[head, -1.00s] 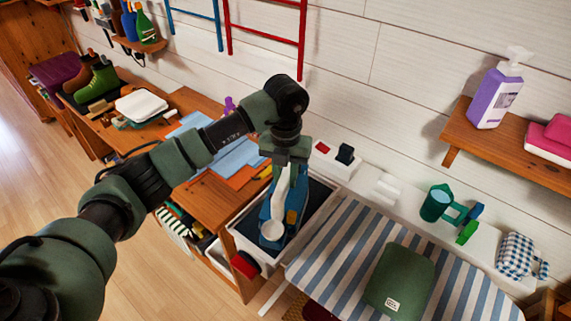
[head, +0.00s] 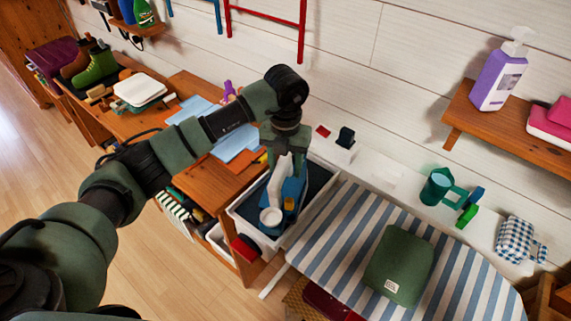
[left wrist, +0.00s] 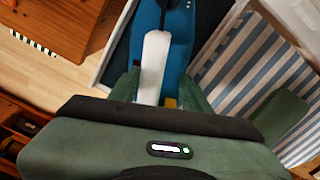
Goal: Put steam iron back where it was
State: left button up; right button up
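The steam iron (head: 294,188) has a blue body, a white handle and a round pale end. It is in or just above a white-rimmed tray (head: 325,200) with a dark floor, at the near end of the ironing board. Whether it touches the floor I cannot tell. My left gripper (head: 287,150) reaches down from above and is shut on the iron. In the left wrist view its green fingers (left wrist: 158,92) stand on both sides of the white handle (left wrist: 153,62). The iron's underside is hidden. My right gripper is not in view.
The striped ironing board (head: 345,235) with a folded green cloth (head: 400,264) lies right of the tray. A white block with a red patch (head: 333,148) stands behind it. A wooden desk (head: 207,185) with papers is at left. A soap bottle (head: 500,78) stands on the wall shelf.

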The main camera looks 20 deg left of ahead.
pick_arm(q)
jog(key=shift+r+p, duration=0.45)
jog(key=shift+r, duration=0.1)
jog(key=shift+w+r, duration=0.1)
jog(key=shift+r, duration=0.2)
notch_tip(320, 180, up, 12)
jog(key=b, duration=0.3)
jog(key=shift+f+b, duration=0.25)
jog(key=shift+b, duration=0.05)
